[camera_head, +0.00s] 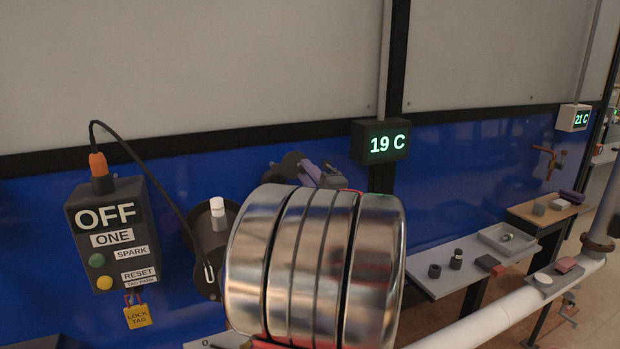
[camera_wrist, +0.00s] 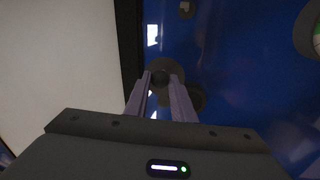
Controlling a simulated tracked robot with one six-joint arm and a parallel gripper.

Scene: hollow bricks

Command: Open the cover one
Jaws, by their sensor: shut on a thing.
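My gripper (camera_head: 312,172) shows behind my silver arm link in the head view, its purple fingers at a dark round piece (camera_head: 291,164) on the blue wall. In the wrist view my gripper (camera_wrist: 161,77) has its fingers on either side of that dark round piece (camera_wrist: 165,66), shut on it. Another dark round part (camera_wrist: 190,97) lies partly behind the right finger. I cannot tell whether this piece is the cover one or its knob. My arm hides much of the wall there.
A dark round fitting (camera_head: 209,262) with a white-topped peg (camera_head: 218,211) is right of the box; a black cable (camera_head: 160,185) loops between them. A 19 C display (camera_head: 381,143) hangs above right of my gripper. A grey shelf (camera_head: 450,281) with small items stands right.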

